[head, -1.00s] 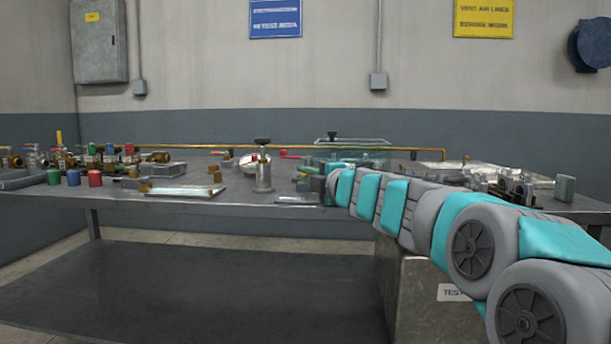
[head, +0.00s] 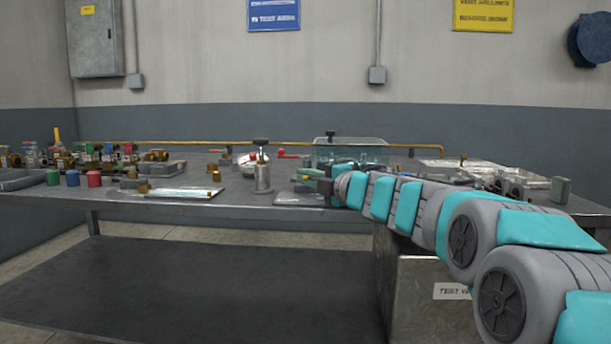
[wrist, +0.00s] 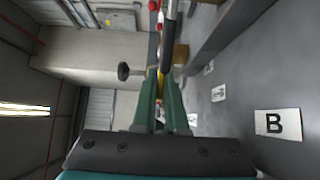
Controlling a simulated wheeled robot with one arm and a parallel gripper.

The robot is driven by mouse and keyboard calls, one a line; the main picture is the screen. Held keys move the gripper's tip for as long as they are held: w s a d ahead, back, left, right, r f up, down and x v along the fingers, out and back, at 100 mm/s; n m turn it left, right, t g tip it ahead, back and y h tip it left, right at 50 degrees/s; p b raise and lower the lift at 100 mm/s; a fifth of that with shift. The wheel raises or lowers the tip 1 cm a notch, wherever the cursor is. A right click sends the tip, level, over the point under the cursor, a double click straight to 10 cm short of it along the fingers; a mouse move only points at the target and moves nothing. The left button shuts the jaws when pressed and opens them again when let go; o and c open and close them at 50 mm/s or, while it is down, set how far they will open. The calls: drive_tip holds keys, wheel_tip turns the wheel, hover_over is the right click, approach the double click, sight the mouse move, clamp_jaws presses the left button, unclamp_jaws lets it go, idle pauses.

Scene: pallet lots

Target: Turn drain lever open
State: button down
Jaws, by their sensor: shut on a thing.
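My gripper (head: 309,179) is at the front of the metal bench, right of the silver cylinder with a black knob (head: 262,178). Its two green fingers point left in the head view. In the wrist view the gripper (wrist: 160,82) has its fingers close together on a small yellow piece, which appears to be the drain lever (wrist: 160,84). Only a small orange-yellow bit of it shows in the head view (head: 305,178). The fingers hide most of it, and I cannot tell how far it is turned.
The bench (head: 235,205) carries several valves and fittings at the left, including green, blue and red caps (head: 73,178). A clear bin (head: 350,150) stands behind my gripper. A red-handled part (head: 282,153) lies behind the cylinder. A metal box (head: 428,300) is below my arm.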

drive_tip(key=c, duration=1.2)
unclamp_jaws()
drive_tip(key=shift+c, duration=0.2)
drive_tip(key=shift+v, duration=3.95)
